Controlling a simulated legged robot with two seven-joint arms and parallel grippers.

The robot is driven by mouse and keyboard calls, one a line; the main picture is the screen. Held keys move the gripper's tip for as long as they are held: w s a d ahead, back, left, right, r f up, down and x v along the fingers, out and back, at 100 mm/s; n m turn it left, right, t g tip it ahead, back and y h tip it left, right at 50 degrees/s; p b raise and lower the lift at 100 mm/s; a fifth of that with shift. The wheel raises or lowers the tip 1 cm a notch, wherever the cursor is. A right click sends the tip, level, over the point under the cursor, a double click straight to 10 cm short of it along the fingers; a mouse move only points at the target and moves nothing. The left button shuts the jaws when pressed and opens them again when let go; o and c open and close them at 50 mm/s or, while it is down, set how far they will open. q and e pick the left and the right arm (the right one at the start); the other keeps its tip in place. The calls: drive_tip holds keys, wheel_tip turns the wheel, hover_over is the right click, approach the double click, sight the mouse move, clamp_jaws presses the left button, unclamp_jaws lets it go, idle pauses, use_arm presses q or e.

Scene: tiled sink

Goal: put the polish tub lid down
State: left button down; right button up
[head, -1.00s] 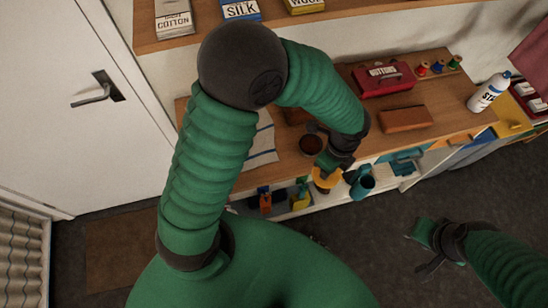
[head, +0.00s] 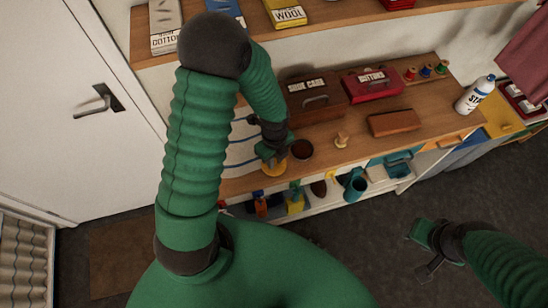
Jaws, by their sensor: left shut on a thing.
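The polish tub lid (head: 275,169) is a yellow-orange disc at the front of the wooden counter, just left of the open polish tub (head: 302,149) with its dark brown contents. My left gripper (head: 270,155) is shut on the lid from above and partly hides it. I cannot tell whether the lid touches the counter. My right gripper (head: 425,250) is open and empty over the floor at the lower right, away from the counter.
A striped cloth (head: 240,153) lies left of the lid. The shoe care box (head: 312,97), red buttons box (head: 372,84), brown brick-shaped item (head: 394,123) and a small pale knobbed item (head: 342,140) stand on the counter (head: 350,158). Cups and other items fill the shelf below.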

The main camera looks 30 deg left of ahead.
use_arm(q)
drive_tip(key=shift+a, duration=0.25)
drive_tip(key=c, duration=1.6)
unclamp_jaws()
drive_tip(key=shift+a+f, duration=0.25)
drive_tip(key=shift+a, duration=0.4)
drive_tip(key=shift+o, duration=1.4)
drive_tip(key=shift+s+a, duration=0.1)
drive_tip(key=shift+a, duration=0.1)
drive_tip(key=shift+d, duration=0.45)
drive_tip(key=r, duration=0.4)
drive_tip(key=shift+w+d+r, duration=0.2)
drive_tip(key=shift+w+d, duration=0.05)
wheel_tip(320, 180, up, 8)
drive_tip(key=p, duration=0.1)
drive_tip(key=s+d+n+t+b, duration=0.1)
drive_tip(key=s+d+n, duration=0.1)
drive_tip(key=n, duration=0.9)
drive_tip(key=s+d+n+t, duration=0.1)
drive_tip(key=s+d+n, duration=0.1)
drive_tip(key=n, duration=0.8)
drive_tip(key=shift+s+r+n+t+b, duration=0.3)
drive_tip(key=shift+r+n+b, duration=0.05)
drive_tip(key=shift+n+b, duration=0.05)
use_arm(e)
drive_tip(key=shift+a+f, duration=0.3)
drive_tip(key=shift+a, duration=0.25)
